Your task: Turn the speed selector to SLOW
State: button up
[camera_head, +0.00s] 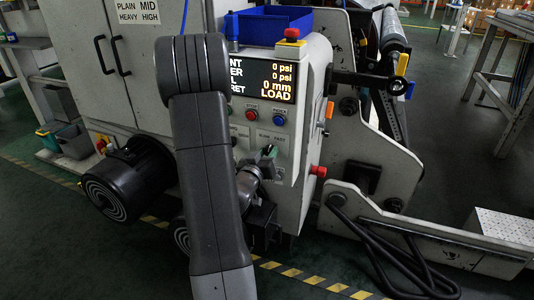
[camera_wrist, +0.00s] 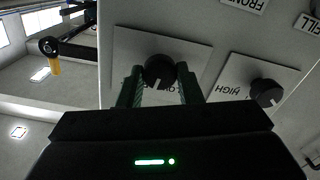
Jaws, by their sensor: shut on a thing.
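The speed selector is a round black knob (camera_wrist: 158,71) on a pale plate in the wrist view. A pale pointer mark shows on its lower part, and lettering below it is partly hidden. My gripper (camera_wrist: 160,86) has its green, ribbed fingers shut on the knob, one on each side. In the head view my gripper (camera_head: 268,153) is at the front panel, just below the small speed label (camera_head: 271,136). It hides the knob there, and the pointer's exact setting cannot be told.
A second black knob (camera_wrist: 266,92) sits close on the right, by a HIGH label. In the head view, a lit display (camera_head: 270,80), a red button (camera_head: 251,115) and a blue button (camera_head: 279,117) are above my gripper. A red knob (camera_head: 318,171) sticks out at the right.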

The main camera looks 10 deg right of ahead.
jog(key=n+p, duration=0.1)
jog(key=n, duration=0.2)
jog(key=shift+n, duration=0.4)
jog(key=shift+n+p, duration=0.5)
jog(key=shift+n, duration=1.4)
jog(key=o, duration=1)
jog(key=shift+a, duration=0.1)
jog(key=v, duration=1.3)
jog(key=shift+s+a+p, duration=0.25)
jog(key=shift+s+p, duration=0.05)
jog(key=shift+p, duration=0.05)
